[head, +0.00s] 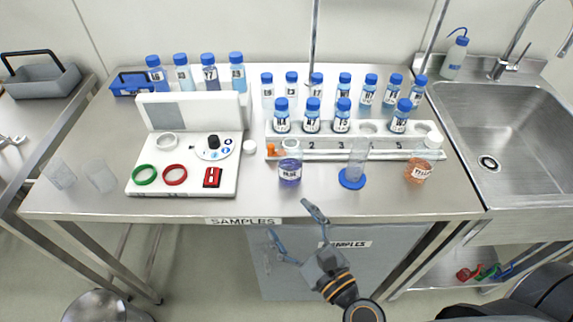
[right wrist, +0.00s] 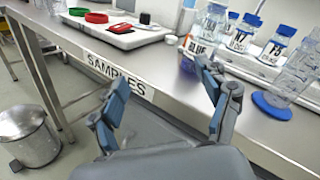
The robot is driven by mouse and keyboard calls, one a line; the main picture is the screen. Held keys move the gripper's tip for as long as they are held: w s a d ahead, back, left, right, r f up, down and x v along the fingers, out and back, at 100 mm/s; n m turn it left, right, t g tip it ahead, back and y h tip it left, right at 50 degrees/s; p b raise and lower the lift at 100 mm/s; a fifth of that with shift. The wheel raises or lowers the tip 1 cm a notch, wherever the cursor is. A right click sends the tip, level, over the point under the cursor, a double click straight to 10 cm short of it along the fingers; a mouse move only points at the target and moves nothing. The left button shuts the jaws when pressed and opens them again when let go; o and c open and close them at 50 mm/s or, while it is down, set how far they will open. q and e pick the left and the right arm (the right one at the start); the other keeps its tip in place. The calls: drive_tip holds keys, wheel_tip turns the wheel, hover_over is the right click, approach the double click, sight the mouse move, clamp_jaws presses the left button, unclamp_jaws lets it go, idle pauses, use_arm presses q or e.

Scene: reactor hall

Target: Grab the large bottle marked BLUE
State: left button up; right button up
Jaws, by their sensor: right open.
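The large bottle marked BLUE (head: 289,170) stands upright near the front of the steel table, with blue-violet liquid and a white label. It also shows in the right wrist view (right wrist: 197,50), partly hidden behind a finger. My right gripper (head: 293,232) is open and empty, in front of the table edge and below the bottle, apart from it. Its two spread fingers show in the right wrist view (right wrist: 163,90). My left gripper is not in view.
A blue-footed cylinder (head: 352,178) and a bottle with orange liquid (head: 418,170) stand right of the bottle. A white rack (head: 390,154) with several blue-capped bottles is behind. A white instrument tray (head: 150,188) lies left. The SAMPLES table edge (head: 243,221) is near my gripper.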

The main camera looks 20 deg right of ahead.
sight(294, 170)
drive_tip(key=d+m+h, duration=0.1)
drive_tip(key=m, duration=0.1)
drive_tip(key=d+r+m+h, duration=0.1)
drive_tip(key=m, duration=0.1)
drive_tip(key=d+m+h, duration=0.1)
drive_tip(key=m, duration=0.1)
drive_tip(key=shift+s+d+r+m+t, duration=0.1)
drive_tip(key=shift+d+r+m+t, duration=0.05)
drive_tip(key=shift+d+m+t, duration=0.2)
drive_tip(key=shift+m+h, duration=0.3)
drive_tip(key=shift+m, duration=0.35)
drive_tip(key=w+p, duration=0.4)
drive_tip(key=w, duration=0.4)
drive_tip(key=shift+r, duration=0.2)
drive_tip(key=shift+w+p, duration=0.25)
drive_tip(key=shift+p, duration=0.05)
drive_tip(key=w, duration=0.1)
drive_tip(key=w+p, duration=0.1)
drive_tip(key=w, duration=0.1)
drive_tip(key=w+p, duration=0.1)
drive_tip(key=w, duration=0.1)
drive_tip(key=shift+d+r, duration=0.15)
drive_tip(key=shift+r, duration=0.15)
drive_tip(key=shift+w+f, duration=0.1)
drive_tip(key=shift+w, duration=0.15)
drive_tip(key=shift+s, duration=0.1)
drive_tip(key=shift+c, duration=0.5)
